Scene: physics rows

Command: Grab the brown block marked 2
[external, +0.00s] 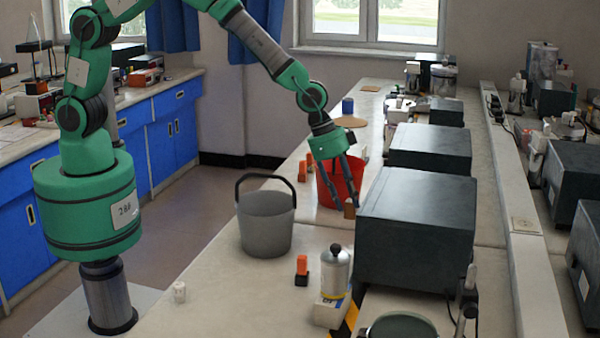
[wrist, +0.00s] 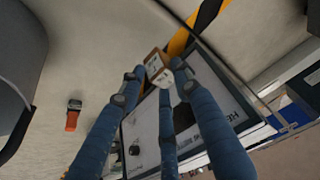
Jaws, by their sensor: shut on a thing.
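A small brown block (external: 350,210) is held between the fingertips of my gripper (external: 345,204) in the external view, beside the near left corner of a large dark box. In the wrist view the brown block (wrist: 157,69) sits between the blue-grey fingertips of my gripper (wrist: 158,78), which is shut on it. Its pale face carries a small dark mark that is too small to read. I cannot tell whether the block touches the bench.
A dark grey box (external: 415,225) stands just right of my gripper. A red bucket (external: 325,185) is behind the fingers and a grey bucket (external: 266,222) is to the left. An orange-and-black item (external: 302,268) and a silver bottle (external: 335,268) stand nearer the camera.

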